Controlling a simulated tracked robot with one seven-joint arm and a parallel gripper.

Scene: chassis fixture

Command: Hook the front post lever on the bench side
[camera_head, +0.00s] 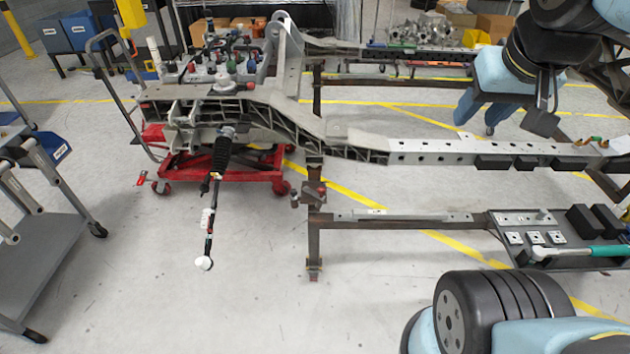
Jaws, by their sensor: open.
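A brown steel front post (314,235) stands on the floor near the middle of the view, under a long grey chassis rail. A small clamp lever (312,192) with reddish-brown parts sits on this post at mid-height. Its exact position, hooked or loose, is too small to tell. My gripper (541,108) is at the upper right, above the right part of the rail and far from the lever. It is open, and I see nothing held in it. Part of it is hidden by my own arm.
The chassis rail (430,151) crosses the middle. A lower beam (405,220) leads to a tool tray (575,262) with a green-handled wrench. A grey cart (45,255) stands left.

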